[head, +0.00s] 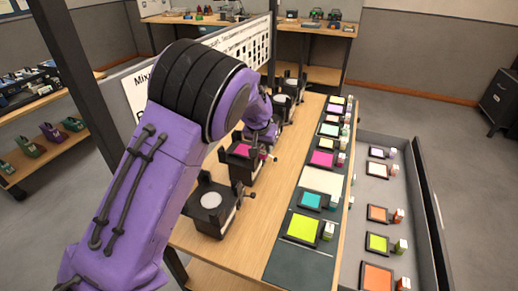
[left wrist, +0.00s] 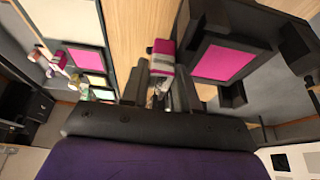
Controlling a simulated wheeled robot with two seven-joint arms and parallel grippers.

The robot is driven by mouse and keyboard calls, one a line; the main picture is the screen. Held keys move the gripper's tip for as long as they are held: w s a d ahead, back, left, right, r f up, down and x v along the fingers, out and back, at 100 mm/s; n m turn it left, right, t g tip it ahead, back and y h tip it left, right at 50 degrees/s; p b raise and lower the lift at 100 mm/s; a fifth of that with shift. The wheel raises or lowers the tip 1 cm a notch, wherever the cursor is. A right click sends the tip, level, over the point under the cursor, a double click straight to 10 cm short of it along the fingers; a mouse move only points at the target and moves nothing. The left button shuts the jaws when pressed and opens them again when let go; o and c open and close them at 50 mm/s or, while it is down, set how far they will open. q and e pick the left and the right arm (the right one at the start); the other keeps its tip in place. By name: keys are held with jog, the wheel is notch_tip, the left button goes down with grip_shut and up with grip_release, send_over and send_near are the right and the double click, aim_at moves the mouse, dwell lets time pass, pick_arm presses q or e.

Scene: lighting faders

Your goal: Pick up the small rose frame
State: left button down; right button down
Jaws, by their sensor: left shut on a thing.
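A rose frame with a black rim (head: 240,150) is at a black stand on the wooden bench; it shows large in the left wrist view (left wrist: 222,62). A small rose-and-white block (left wrist: 161,60) is at its side. My left gripper (head: 265,148), partly hidden behind my arm, is beside this frame. In the left wrist view its fingers (left wrist: 162,90) are shut on the block. I cannot tell whether the frame rests in the stand or is just above it. Another rose frame (head: 322,158) lies on the dark mat. My right gripper is not in view.
An empty-looking stand with a pale disc (head: 211,200) is nearer, and more stands are farther back. The dark mat (head: 301,258) holds several coloured frames with side blocks. A grey tray (head: 365,190) with more frames is to the right. A dark post rises at the left.

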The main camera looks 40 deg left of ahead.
pick_arm(q)
jog(key=shift+r, duration=0.5)
jog(key=s+d+r, duration=0.4)
jog(key=d+r, duration=0.7)
jog(key=d, duration=0.2)
jog(key=shift+s+d+r+b, duration=0.15)
jog(key=shift+d+r+b, duration=0.1)
jog(key=shift+r+b, duration=0.15)
